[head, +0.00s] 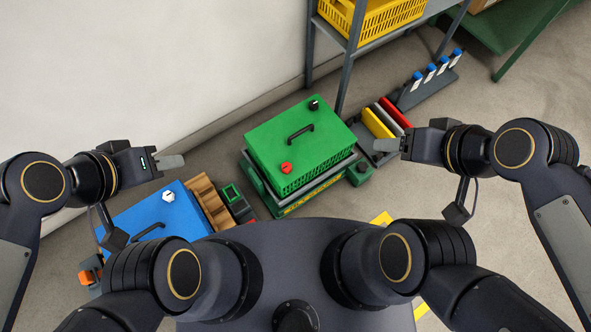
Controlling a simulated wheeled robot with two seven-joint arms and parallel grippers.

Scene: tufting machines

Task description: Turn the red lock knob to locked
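The red lock knob (286,167) sits on the top of a green box-shaped machine (265,142), near its front left corner. The way its pointer faces is too small to tell. A black handle (300,132) and a black knob (314,105) are on the same top. My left gripper (172,162) is left of the green machine, above the blue machine's far side, apart from the red knob. My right gripper (384,145) is to the right of the green machine. Each gripper's fingers show as one grey shape, and I see nothing held.
A blue machine (185,210) with a white knob (168,197) stands at the left. A metal shelf (345,70) holds a yellow crate (385,18) behind. Yellow and red panels (378,123) and several blue-capped bottles (430,72) stand at the right. Floor is clear farther right.

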